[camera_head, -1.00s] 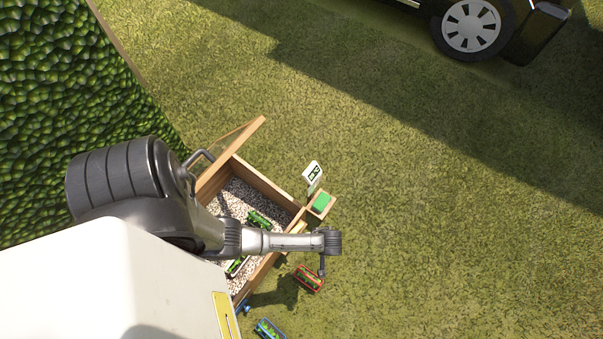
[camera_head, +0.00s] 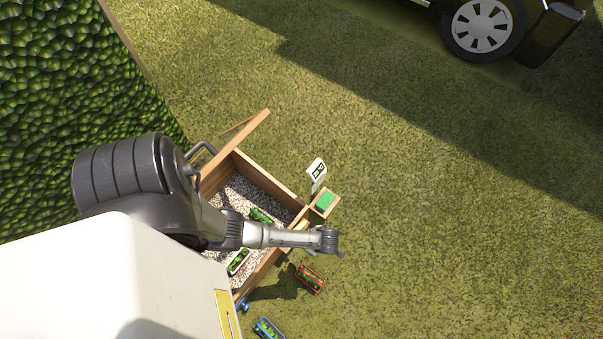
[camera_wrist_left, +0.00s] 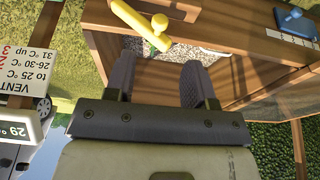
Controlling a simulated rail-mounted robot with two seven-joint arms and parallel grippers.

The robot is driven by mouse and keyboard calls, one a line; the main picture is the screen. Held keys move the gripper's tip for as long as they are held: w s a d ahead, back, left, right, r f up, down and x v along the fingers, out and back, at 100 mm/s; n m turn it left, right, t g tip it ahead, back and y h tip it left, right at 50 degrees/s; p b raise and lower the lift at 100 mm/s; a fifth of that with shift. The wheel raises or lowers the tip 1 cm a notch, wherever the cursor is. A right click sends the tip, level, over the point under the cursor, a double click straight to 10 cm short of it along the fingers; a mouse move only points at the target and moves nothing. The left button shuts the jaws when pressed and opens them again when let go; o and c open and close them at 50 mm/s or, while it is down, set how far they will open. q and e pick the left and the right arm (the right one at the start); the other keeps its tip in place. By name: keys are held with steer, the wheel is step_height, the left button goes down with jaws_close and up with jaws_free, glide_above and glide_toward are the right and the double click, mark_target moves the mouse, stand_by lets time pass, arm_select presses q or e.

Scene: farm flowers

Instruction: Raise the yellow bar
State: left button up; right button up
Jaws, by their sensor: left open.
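The yellow bar (camera_wrist_left: 140,25) shows at the top of the left wrist view, slanting across the wooden front of the planter box. A round yellow knob (camera_wrist_left: 159,22) sits by its lower right end. My left gripper (camera_wrist_left: 150,68) is open and empty, with its two dark fingers apart below the bar and not touching it. In the head view my left gripper (camera_head: 332,243) is beyond the box's right side, small and partly hidden by its wrist. My right gripper is in neither view.
The wooden box (camera_head: 268,178) holds gravel and plant trays, with its lid raised. A blue slider (camera_wrist_left: 296,22) is on the same panel. A temperature sign (camera_wrist_left: 25,75) stands left in the wrist view. Red (camera_head: 309,279) and blue (camera_head: 268,328) trays lie on open grass.

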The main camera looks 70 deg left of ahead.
arm_select(q)
steer(key=b+x, duration=0.5)
steer(key=x, duration=0.4)
steer(key=shift+s+a, duration=0.1)
steer(key=shift+c, duration=0.4)
jaws_close()
